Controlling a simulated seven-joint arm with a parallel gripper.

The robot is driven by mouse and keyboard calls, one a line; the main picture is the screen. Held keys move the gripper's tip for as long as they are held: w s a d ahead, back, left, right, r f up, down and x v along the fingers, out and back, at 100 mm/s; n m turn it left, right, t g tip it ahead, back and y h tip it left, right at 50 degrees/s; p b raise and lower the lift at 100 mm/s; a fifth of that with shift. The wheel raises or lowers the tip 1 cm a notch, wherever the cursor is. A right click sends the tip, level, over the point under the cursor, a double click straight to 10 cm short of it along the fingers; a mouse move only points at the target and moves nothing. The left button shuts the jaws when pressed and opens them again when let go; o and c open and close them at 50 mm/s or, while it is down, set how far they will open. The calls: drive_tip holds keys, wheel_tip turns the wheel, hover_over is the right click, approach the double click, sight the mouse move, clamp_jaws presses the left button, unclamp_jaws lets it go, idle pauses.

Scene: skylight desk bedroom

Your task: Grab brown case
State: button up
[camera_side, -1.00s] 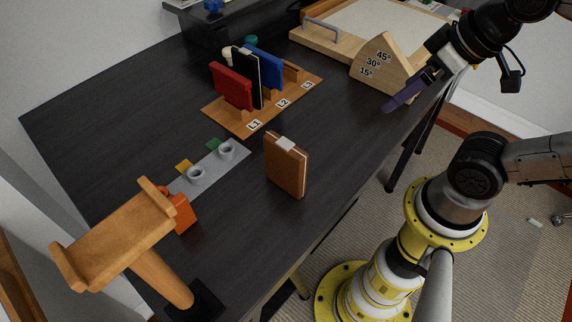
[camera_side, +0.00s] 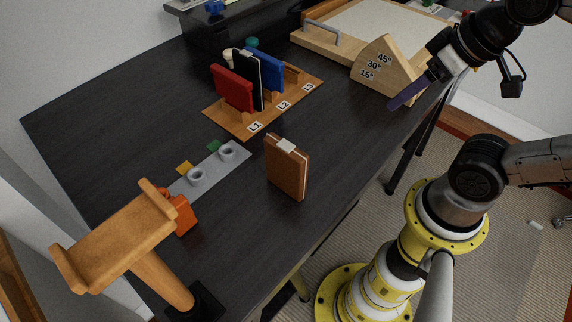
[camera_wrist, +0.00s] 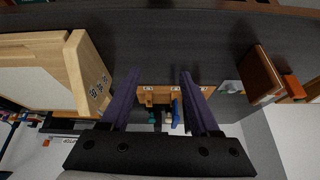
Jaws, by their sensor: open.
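The brown case (camera_side: 287,168) stands upright on the dark desk near its front edge, with a light clip or label on its top. It also shows in the wrist view (camera_wrist: 259,74) at the right, outside the jaws. My gripper (camera_side: 406,94) is at the upper right in the side view, beside the wooden angle block and well apart from the case. In the wrist view its two purple fingers (camera_wrist: 160,84) are spread apart, with nothing held between them.
A wooden rack (camera_side: 237,120) holds red, black and blue cases. The angle block (camera_side: 385,69) stands close to my gripper. A grey strip with two cups (camera_side: 209,168), an orange block (camera_side: 184,214) and a wooden stand (camera_side: 115,240) are at the left. Desk between the case and my gripper is clear.

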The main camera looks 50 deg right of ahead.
wheel_tip(320, 180, up, 4)
drive_tip(key=w+m, duration=0.3)
drive_tip(key=m, duration=0.1)
drive_tip(key=n+g, duration=0.1)
drive_tip(key=n, duration=0.4)
approach(285, 148)
drive_tip(key=shift+w+d+f, duration=0.1)
drive_tip(key=shift+w+f, duration=0.1)
drive_tip(key=shift+w, duration=0.2)
drive_tip(key=shift+s+f, duration=0.1)
drive_tip(key=shift+f, duration=0.05)
drive_tip(key=x, duration=0.8)
drive_tip(key=shift+f, duration=0.1)
drive_tip(key=shift+s+x, duration=0.15)
drive_tip(key=shift+x, duration=1.2)
drive_tip(key=shift+s+x, duration=0.1)
drive_tip(key=shift+x, duration=1.25)
drive_tip(key=shift+d+f, duration=0.1)
